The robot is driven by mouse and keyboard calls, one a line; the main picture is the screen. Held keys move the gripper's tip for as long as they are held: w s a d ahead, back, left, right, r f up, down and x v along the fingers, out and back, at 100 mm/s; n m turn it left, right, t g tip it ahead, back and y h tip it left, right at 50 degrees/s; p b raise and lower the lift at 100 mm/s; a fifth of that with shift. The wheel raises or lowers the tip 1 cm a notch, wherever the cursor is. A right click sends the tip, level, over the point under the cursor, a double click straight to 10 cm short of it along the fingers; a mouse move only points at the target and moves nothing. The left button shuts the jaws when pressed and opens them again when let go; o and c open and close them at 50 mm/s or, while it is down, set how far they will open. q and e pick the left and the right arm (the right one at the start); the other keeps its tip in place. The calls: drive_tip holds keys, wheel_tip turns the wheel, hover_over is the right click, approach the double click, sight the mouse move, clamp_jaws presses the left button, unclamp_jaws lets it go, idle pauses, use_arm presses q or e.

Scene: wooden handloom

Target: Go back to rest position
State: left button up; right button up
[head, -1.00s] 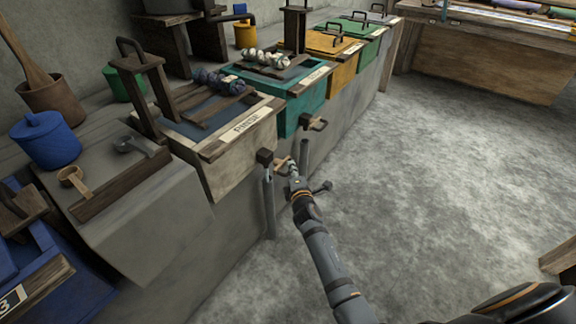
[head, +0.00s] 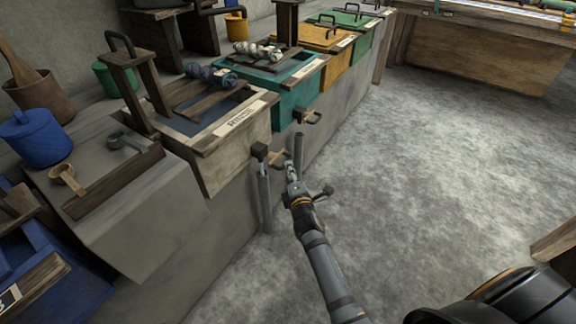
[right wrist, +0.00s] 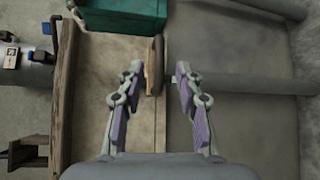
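My right gripper (head: 291,172) is low in front of the rinse vat (head: 215,160), close to the light wooden handle (head: 279,157) of its tap. In the right wrist view my gripper (right wrist: 160,72) has its two purple-padded fingers spread apart. A wooden tap handle (right wrist: 155,62) shows between the fingertips, nearer the left finger, and nothing is gripped. I cannot tell how far beyond the tips it lies. My left gripper is not in view.
A teal vat (head: 290,95) and further yellow and green vats stand along the concrete bench. Grey pipes (head: 265,200) hang below the taps. A blue pot (head: 36,138) and a scoop (head: 66,178) are at left. The floor (head: 430,160) to the right is open.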

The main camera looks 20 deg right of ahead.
drive_tip(key=shift+s+a+r, duration=0.1)
drive_tip(key=shift+s+r, duration=0.05)
drive_tip(key=shift+s, duration=0.85)
